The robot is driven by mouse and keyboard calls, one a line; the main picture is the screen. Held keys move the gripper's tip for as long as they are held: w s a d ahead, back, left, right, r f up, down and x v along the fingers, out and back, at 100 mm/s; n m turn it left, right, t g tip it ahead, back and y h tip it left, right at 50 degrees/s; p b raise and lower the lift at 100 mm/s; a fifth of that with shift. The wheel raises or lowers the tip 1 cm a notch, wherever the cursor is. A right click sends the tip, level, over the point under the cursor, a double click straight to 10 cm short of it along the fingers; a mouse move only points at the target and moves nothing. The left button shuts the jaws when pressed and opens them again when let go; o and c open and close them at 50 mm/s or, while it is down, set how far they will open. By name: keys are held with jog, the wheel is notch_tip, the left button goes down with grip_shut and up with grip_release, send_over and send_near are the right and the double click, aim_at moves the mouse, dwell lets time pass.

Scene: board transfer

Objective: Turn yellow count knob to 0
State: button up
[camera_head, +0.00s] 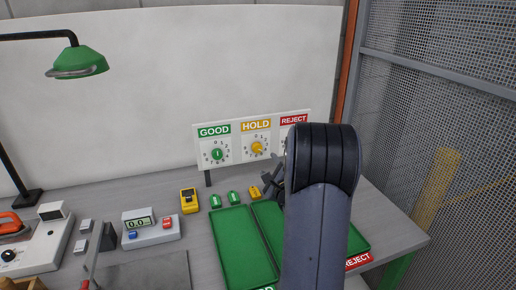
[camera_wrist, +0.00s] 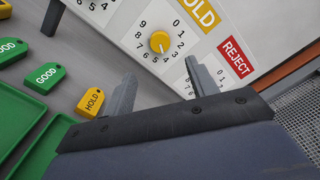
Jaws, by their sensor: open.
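The yellow count knob (camera_head: 257,147) sits on the white dial under the yellow HOLD label (camera_head: 256,126) on the upright board. In the wrist view the yellow knob (camera_wrist: 160,42) shows with digits around it. Its pale pointer mark is small; it seems to point down and to the right, but I cannot read the digit surely. My gripper (camera_wrist: 160,70) is open, its two grey fingers apart and nothing between them. The knob appears just beyond the gap between the fingertips, apart from them. In the head view my gripper (camera_head: 272,178) is partly hidden by my arm, below the board.
The GOOD dial with its green knob (camera_head: 217,154) is to the left; the REJECT label (camera_head: 294,120) is to the right, its dial mostly hidden. Green trays (camera_head: 240,250), GOOD tags (camera_wrist: 45,75) and a yellow HOLD tag (camera_wrist: 92,102) lie below the board.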

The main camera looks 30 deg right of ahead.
aim_at(258, 150)
jog(key=p+x, duration=0.2)
jog(key=x, duration=0.8)
jog(key=shift+w, duration=0.35)
jog(key=c, duration=1)
jog(key=shift+o, duration=0.2)
